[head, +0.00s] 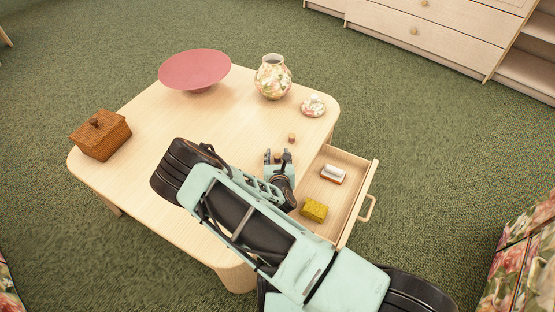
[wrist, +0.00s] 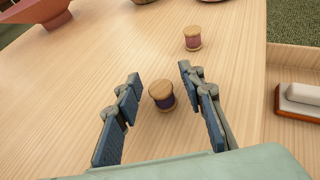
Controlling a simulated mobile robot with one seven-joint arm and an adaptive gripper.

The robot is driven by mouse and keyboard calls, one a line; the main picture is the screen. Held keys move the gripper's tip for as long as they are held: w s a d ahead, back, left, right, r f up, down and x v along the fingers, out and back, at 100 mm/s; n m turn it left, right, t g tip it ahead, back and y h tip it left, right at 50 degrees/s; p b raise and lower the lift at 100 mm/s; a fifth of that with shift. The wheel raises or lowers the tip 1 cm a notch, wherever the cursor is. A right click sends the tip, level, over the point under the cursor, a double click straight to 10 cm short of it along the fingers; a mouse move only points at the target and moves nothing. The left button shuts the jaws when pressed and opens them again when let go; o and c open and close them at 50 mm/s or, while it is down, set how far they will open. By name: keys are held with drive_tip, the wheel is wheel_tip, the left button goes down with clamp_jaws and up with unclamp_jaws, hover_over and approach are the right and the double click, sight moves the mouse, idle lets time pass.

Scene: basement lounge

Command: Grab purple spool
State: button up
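The purple spool (wrist: 163,97) has pale wooden ends and dark purple thread. In the wrist view it stands upright on the wooden table, between and just ahead of the fingertips. My gripper (wrist: 158,84) is open, with one finger on each side of the spool and no visible contact. In the head view my gripper (head: 278,157) is low over the table near the drawer side, and a spool top (head: 277,155) shows small at its fingertips. A second spool with pinkish thread (wrist: 192,38) stands farther off; it also shows in the head view (head: 291,137).
An open drawer (head: 350,170) at the right holds a brush-like eraser (head: 333,173) and a yellow sponge (head: 313,210).

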drive_tip(key=c, duration=0.8)
